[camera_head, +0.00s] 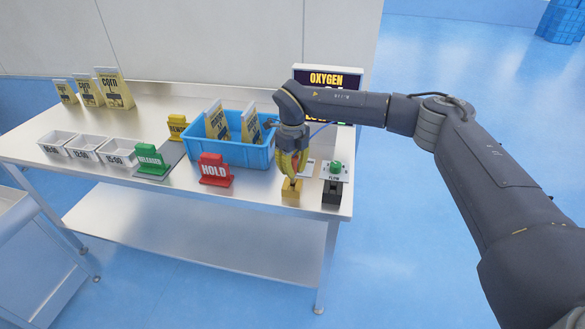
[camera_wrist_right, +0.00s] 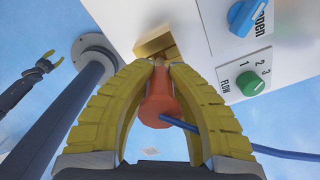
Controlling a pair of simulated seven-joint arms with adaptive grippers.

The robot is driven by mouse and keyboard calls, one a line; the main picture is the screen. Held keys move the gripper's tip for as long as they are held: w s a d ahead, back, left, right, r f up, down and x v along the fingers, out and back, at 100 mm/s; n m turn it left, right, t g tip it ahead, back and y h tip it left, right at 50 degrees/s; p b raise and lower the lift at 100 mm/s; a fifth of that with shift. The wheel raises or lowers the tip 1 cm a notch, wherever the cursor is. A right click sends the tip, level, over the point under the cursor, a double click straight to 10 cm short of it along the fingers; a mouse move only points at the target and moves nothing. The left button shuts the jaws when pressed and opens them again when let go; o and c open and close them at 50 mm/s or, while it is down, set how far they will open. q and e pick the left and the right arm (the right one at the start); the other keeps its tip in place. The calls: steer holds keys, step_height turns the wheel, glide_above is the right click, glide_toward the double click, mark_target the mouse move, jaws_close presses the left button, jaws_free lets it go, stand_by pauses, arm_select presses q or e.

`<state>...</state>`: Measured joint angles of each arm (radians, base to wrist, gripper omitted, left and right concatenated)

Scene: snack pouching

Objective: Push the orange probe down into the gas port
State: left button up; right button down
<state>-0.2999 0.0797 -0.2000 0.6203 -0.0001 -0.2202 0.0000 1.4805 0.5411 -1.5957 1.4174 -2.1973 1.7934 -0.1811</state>
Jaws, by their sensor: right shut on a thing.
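The orange probe (camera_wrist_right: 160,98), with a blue cable trailing from it, is held between the yellow fingers of my right gripper (camera_wrist_right: 160,72). In the head view this gripper (camera_head: 293,172) points down at the front right of the table. The gold block (camera_wrist_right: 154,42), which looks like the gas port, is at the probe's narrow end; it also shows in the head view (camera_head: 291,189), directly under the fingers. I cannot tell whether the tip is inside it. My left gripper (camera_wrist_right: 48,62) shows small at the left of the right wrist view, apparently open and empty.
A panel with a green FLOW knob (camera_head: 335,167) stands just right of the gold block. The red HOLD sign (camera_head: 215,170) and blue crate (camera_head: 255,154) with pouches are to the left. An OXYGEN display (camera_head: 327,79) stands behind. White trays (camera_head: 88,146) line the left front.

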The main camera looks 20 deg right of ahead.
mark_target(292, 182)
steer(key=shift+f, duration=1.6)
steer(key=c, duration=1.3)
jaws_free()
steer(key=shift+r, duration=0.1)
step_height(292, 182, up, 12)
steer(key=shift+f, duration=0.1)
